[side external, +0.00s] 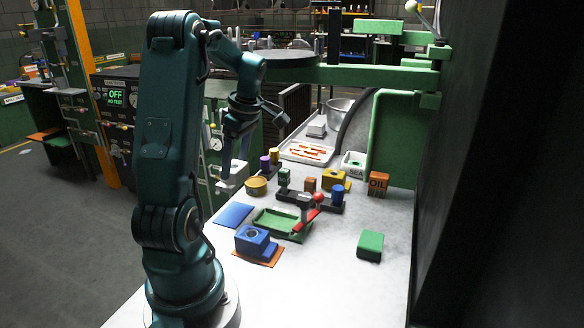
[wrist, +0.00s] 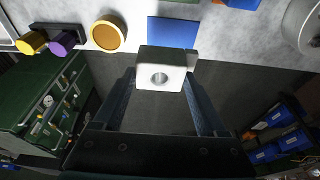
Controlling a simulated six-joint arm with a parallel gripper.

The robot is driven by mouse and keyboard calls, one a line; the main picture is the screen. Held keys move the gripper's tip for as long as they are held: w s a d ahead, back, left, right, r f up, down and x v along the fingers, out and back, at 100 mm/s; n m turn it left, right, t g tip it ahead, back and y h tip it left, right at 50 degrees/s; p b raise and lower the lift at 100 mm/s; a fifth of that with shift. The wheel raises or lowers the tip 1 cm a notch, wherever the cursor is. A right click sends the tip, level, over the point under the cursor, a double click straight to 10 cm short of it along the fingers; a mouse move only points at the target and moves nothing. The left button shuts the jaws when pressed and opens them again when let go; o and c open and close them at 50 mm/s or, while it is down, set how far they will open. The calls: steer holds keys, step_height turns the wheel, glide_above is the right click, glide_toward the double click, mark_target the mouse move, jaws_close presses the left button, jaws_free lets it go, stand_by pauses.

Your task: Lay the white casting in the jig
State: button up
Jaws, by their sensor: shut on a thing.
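The white casting (wrist: 168,59), a block with a round hole, is held between the fingers of my gripper (wrist: 162,80). In the side view the casting (side external: 236,172) is above the table's left edge, with my gripper (side external: 234,165) reaching down to it. What appears to be the jig, a green tray (side external: 268,220) with a red-handled clamp (side external: 308,215), stands on the table to the right of the casting and nearer the camera. The casting is apart from it. The jig is not visible in the wrist view.
A blue mat (side external: 234,215) lies left of the green tray. A blue casting (side external: 253,240) sits on an orange mat in front. A yellow dish (side external: 257,186), pegs and colored blocks stand behind. A green block (side external: 370,245) is at right. The front right table is clear.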

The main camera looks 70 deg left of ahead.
steer(key=shift+s+f, duration=0.1)
steer(key=shift+f, duration=3.75)
steer(key=shift+f, duration=0.15)
steer(key=o, duration=1.6)
steer(key=shift+c, duration=0.2)
